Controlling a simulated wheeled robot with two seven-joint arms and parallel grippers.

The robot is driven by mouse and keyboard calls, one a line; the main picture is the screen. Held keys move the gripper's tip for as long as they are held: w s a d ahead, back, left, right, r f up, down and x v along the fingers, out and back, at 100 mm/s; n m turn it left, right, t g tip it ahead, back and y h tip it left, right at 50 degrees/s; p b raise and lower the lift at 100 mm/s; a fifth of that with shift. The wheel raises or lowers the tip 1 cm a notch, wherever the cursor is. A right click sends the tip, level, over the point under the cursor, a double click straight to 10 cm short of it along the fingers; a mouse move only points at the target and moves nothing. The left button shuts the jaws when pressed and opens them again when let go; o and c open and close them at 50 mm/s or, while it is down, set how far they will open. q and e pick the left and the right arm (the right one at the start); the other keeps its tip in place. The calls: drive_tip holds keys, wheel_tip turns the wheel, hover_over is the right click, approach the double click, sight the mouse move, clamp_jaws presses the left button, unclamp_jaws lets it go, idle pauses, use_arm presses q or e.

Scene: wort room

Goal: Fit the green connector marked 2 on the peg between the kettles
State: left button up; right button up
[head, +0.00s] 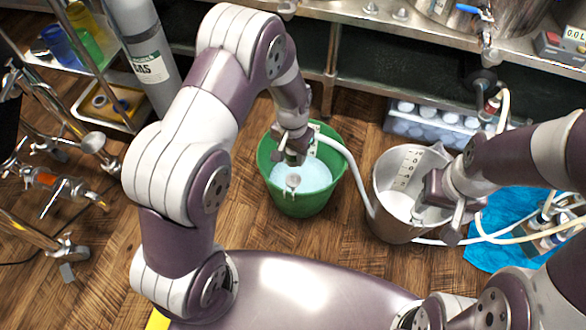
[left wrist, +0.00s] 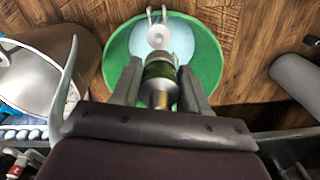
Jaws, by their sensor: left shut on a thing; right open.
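My left gripper (head: 291,156) is above the green bucket (head: 300,203) and is shut on a metal cylindrical connector with a dark green band (left wrist: 160,78). The connector sits between the fingers in the left wrist view; no number can be read on it. My right gripper (head: 447,215) is open at the steel bucket (head: 395,220). Part of a steel kettle (head: 505,22) shows at the top right, with a blue-handled tap (head: 474,11). I cannot make out the peg between the kettles.
A pale hose (head: 352,165) runs between the buckets. A red connector (head: 493,103) is on a hose below the bench. A gas cylinder (head: 146,60) and shelf stand left.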

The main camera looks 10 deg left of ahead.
use_arm(q)
drive_tip(key=shift+s+d+f, duration=0.1)
drive_tip(key=shift+f, duration=0.35)
drive_tip(key=b, duration=0.5)
hover_over(293, 177)
wheel_tip(293, 177, down, 5)
drive_tip(key=shift+r, duration=0.2)
drive_tip(key=shift+f, duration=0.6)
drive_tip(key=shift+p, duration=0.35)
drive_tip(key=shift+f+b, duration=0.75)
drive_tip(key=shift+f, duration=0.6)
drive_tip(key=o, duration=1.3)
drive_tip(key=shift+o, duration=0.2)
wheel_tip(293, 177, up, 12)
drive_tip(key=p, duration=0.7)
drive_tip(key=shift+r, duration=0.4)
